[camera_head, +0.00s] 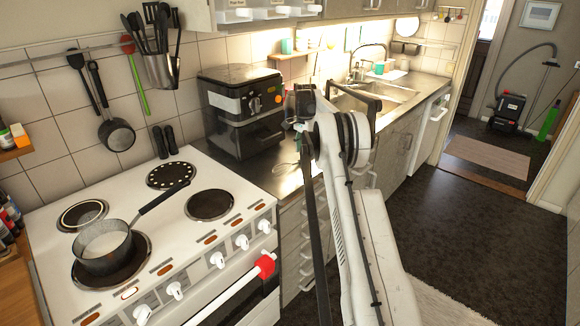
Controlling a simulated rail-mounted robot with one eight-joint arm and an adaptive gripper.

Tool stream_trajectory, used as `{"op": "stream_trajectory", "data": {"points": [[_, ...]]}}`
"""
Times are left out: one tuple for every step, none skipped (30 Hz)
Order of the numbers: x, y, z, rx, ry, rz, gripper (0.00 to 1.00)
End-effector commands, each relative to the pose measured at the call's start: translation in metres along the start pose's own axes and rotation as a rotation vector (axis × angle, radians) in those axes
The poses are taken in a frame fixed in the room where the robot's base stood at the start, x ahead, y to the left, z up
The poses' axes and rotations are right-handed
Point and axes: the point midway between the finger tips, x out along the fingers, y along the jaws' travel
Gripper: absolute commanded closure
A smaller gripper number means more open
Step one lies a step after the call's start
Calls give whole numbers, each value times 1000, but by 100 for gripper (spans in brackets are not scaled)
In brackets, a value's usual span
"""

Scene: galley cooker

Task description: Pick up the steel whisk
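What looks like the steel whisk (286,167) lies on the steel counter in front of the black air fryer. Only thin wire loops show, and the rest is hidden behind my arm or too small to make out. My gripper (300,128) is at the end of my white arm, above the counter and just right of the air fryer. It appears close to the whisk, a little above it in the picture. Its fingers are small and partly covered by my wrist, so I cannot tell whether they are open or touching anything.
The air fryer (243,112) stands left of my gripper. The white cooker (170,235) at left holds a saucepan (104,247) with its handle sticking out to the right. A sink (385,90) lies farther along the counter.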

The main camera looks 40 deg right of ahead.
Motion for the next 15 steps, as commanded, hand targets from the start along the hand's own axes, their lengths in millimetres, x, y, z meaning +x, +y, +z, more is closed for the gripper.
{"op": "stream_trajectory", "data": {"points": [[7,0,1,0,0,0,60],[11,1,2,0,0,0,60],[17,1,2,0,0,0,60],[20,1,2,0,0,0,60],[24,1,2,0,0,0,60],[28,1,2,0,0,0,60],[30,1,2,0,0,0,60],[32,1,2,0,0,0,60],[33,1,2,0,0,0,60],[34,1,2,0,0,0,60],[34,1,2,0,0,0,60],[34,1,2,0,0,0,60],[34,1,2,0,0,0,60],[34,1,2,0,0,0,60],[34,1,2,0,0,0,60]]}}
